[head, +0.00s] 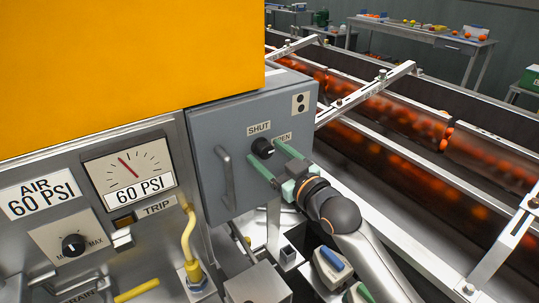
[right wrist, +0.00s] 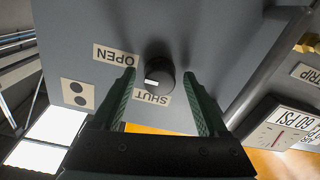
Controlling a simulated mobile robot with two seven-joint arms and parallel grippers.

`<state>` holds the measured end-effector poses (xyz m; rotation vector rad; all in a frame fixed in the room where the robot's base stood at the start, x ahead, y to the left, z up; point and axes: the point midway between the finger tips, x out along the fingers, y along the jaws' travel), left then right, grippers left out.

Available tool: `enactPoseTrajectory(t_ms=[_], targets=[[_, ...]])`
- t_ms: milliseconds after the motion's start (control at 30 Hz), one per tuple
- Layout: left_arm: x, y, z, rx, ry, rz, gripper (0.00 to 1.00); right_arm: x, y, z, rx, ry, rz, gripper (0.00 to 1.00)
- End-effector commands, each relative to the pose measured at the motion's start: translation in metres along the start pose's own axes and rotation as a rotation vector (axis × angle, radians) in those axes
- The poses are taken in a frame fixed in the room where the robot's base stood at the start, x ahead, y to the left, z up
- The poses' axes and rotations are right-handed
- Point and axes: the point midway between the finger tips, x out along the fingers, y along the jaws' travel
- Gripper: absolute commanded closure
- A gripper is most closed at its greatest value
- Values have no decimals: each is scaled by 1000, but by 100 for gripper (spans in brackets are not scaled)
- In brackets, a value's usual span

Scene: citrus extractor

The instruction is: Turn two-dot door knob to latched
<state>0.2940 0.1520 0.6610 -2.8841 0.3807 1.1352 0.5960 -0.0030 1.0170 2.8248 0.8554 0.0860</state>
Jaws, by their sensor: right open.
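The two-dot door is the grey box door (head: 210,140) with a white two-dot plate (head: 299,103) at its upper right. The plate also shows in the right wrist view (right wrist: 75,93). The round black knob (head: 261,148) sits on this door between the SHUT label (head: 258,128) and the OPEN label (head: 283,136). In the right wrist view, upside down, the knob (right wrist: 160,76) has a white mark on its left part, between the labels. My right gripper (head: 264,151) is open, its green fingers on either side of the knob, with gaps visible in the wrist view. My left gripper is out of view.
A grey bar handle (head: 227,178) stands out from the door left of the knob. A gauge panel (head: 128,170) and a yellow cable (head: 188,235) are farther left. Conveyors with oranges (head: 400,120) and white rails run behind on the right.

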Motion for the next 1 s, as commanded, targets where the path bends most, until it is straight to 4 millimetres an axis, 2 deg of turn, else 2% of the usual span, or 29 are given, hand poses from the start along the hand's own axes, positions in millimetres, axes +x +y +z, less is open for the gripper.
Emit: enactPoseTrajectory(t_ms=[200, 867, 1000], targets=[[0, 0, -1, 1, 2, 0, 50, 0, 0, 0, 0, 0, 0, 24], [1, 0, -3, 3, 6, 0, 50, 0, 0, 0, 1, -1, 0, 98], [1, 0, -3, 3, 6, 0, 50, 0, 0, 1, 0, -1, 0, 100]])
